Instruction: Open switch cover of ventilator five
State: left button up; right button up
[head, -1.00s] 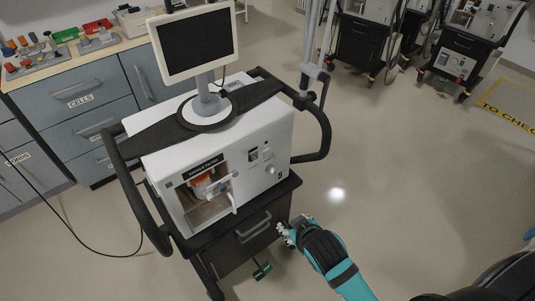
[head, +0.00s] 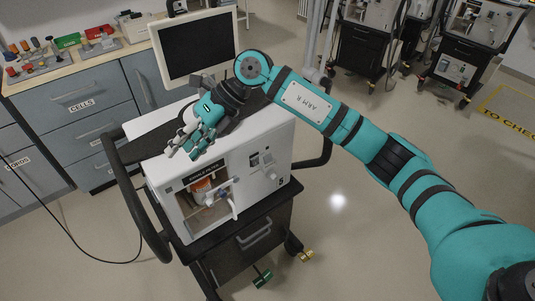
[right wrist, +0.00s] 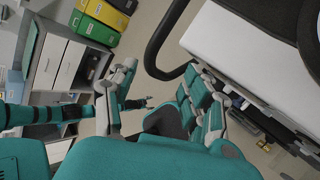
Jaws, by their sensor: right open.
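Ventilator five (head: 215,165) is a white box with a "5" on its front, on a black cart. Its front has a small switch panel (head: 261,158) with a pale cover, right of the filter window. At this size I cannot tell how the cover sits. My right gripper (head: 190,140) is open and empty, above the front left part of the ventilator's top, left of the switch panel. In the right wrist view the open fingers (right wrist: 160,105) have the white casing (right wrist: 235,45) to their right. My left gripper is not in the head view.
A monitor (head: 196,46) stands on the ventilator's back. Dark handle bars (head: 135,200) curve around the cart. Drawers (head: 85,105) with a worktop stand at left, and other ventilators (head: 465,40) at back right. Floor to the right is clear.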

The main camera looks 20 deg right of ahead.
jog(key=w+d+m+h, duration=0.1)
jog(key=w+d+h, duration=0.15)
jog(key=d, duration=0.35)
jog(key=w+d+h, duration=0.2)
jog(key=d+h, duration=0.2)
jog(key=d, duration=0.2)
notch_tip(320, 180, up, 3)
jog(key=m+h, duration=0.1)
jog(key=h, duration=0.2)
send_over(268, 155)
jog(key=shift+t, duration=0.3)
notch_tip(268, 155, down, 16)
jog(key=p, duration=0.3)
jog(key=shift+s+f, duration=0.1)
jog(key=shift+f, duration=0.15)
